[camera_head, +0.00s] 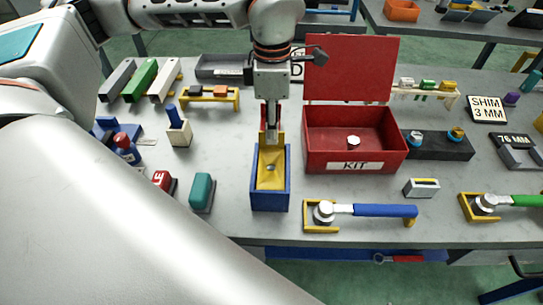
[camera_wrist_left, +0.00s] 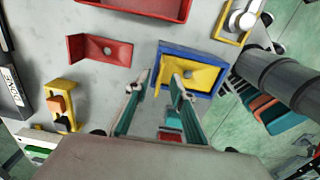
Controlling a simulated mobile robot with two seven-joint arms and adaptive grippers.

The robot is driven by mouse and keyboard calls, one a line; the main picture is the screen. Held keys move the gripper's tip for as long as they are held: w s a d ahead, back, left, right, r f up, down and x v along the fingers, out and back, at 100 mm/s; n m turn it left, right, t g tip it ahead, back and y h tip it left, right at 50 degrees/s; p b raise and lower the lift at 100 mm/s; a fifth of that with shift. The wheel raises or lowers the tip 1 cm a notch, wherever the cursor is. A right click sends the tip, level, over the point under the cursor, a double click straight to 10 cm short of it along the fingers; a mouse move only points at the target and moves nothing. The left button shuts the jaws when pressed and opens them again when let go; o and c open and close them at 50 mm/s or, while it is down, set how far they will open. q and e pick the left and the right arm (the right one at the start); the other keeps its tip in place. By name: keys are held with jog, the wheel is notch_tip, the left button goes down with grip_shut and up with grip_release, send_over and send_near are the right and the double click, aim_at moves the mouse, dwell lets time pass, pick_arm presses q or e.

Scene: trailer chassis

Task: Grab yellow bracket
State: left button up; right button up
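The yellow bracket (camera_head: 271,173) lies in an open blue holder (camera_head: 270,203) near the front of the table. It also shows in the left wrist view (camera_wrist_left: 203,76), with a hole in its flat plate and an upright flange at one side. My left gripper (camera_head: 271,130) points down over the far end of the holder. In the left wrist view my left gripper (camera_wrist_left: 160,80) has its fingers apart, with the bracket's flange appearing between them. Contact cannot be told. My right gripper is not in view.
A red KIT box (camera_head: 355,160) with a raised lid stands right of the holder. A red bracket (camera_wrist_left: 100,50) lies beside the holder. A blue-handled wrench (camera_head: 375,211) lies at front right, and a teal block (camera_head: 202,192) stands to the left.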

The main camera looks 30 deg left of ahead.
aim_at(271, 148)
pick_arm(q)
notch_tip(271, 148, down, 3)
jog(key=shift+a+f, duration=0.1)
jog(key=shift+f, duration=0.05)
grip_shut()
jog(key=shift+r, duration=0.25)
